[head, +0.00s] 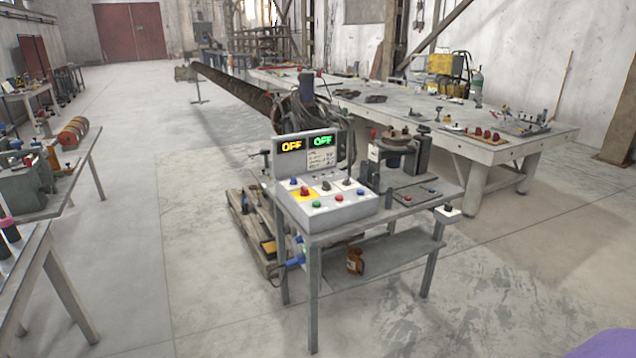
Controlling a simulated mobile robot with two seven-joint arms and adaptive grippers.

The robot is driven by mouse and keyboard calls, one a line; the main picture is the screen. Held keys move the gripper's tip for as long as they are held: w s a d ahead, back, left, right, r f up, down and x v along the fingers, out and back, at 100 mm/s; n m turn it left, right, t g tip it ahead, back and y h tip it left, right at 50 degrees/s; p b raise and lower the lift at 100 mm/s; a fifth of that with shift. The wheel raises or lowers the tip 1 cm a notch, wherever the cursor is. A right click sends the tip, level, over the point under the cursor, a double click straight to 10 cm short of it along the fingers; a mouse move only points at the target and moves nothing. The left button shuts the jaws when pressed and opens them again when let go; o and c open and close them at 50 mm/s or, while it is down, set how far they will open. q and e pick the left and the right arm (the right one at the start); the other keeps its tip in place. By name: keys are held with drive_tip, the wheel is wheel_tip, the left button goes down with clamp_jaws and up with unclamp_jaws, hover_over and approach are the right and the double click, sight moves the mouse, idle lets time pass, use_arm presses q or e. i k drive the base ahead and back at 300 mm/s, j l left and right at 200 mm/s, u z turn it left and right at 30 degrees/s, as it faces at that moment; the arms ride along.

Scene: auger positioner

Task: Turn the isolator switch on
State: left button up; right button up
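A grey control box (345,211) stands on a small metal table. Its upright back panel carries two displays, a yellow one (291,146) and a green one (321,141), and both read OFF. On its sloped top, a red knob (305,191) sits on a yellow plate, beside dark knobs and several coloured buttons. A small white box with a dark knob (448,208) is at the table's right end. No label shows which knob is the isolator switch, and the knob positions are too small to read. Neither of my grippers is in view.
The small table (400,208) has a lower shelf. A wooden pallet (250,232) lies to its left, and a long auger (235,88) runs back behind it. A long workbench (480,143) stands behind right, other benches at left. Floor in front is clear.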

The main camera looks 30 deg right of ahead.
sight(305, 192)
drive_tip(key=i+l, duration=0.2)
drive_tip(key=l, duration=0.2)
drive_tip(key=i+l+z, duration=0.1)
drive_tip(key=l, duration=0.35)
drive_tip(key=i+l, duration=0.25)
drive_tip(key=l, duration=0.15)
drive_tip(key=i+l+z, duration=0.15)
drive_tip(key=l, duration=0.25)
drive_tip(key=i, duration=0.05)
